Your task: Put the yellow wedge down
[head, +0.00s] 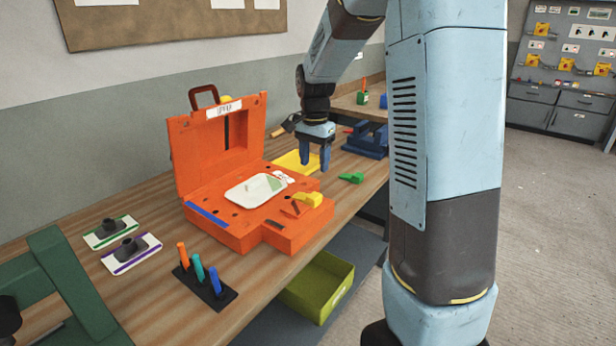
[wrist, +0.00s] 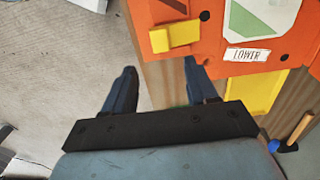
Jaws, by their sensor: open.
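The yellow wedge (head: 313,199) rests on the right corner of the orange lower mould half (head: 290,238). In the wrist view the yellow wedge (wrist: 176,37) lies at the mould's edge, beyond my fingertips. My gripper (head: 315,165) hangs fingers down above the bench, behind the wedge in the head view. In the wrist view my gripper (wrist: 160,70) has its two fingers spread apart, with nothing between them. It does not touch the wedge. The wedge's underside is hidden.
The upper mould half (head: 180,150) stands open. A green wedge (head: 351,178) lies on the bench (head: 165,290) right of the mould. A yellow tray (head: 285,160), a blue fixture (head: 366,140) and a mallet (wrist: 290,142) are close to my gripper. A green bin (head: 318,287) sits below.

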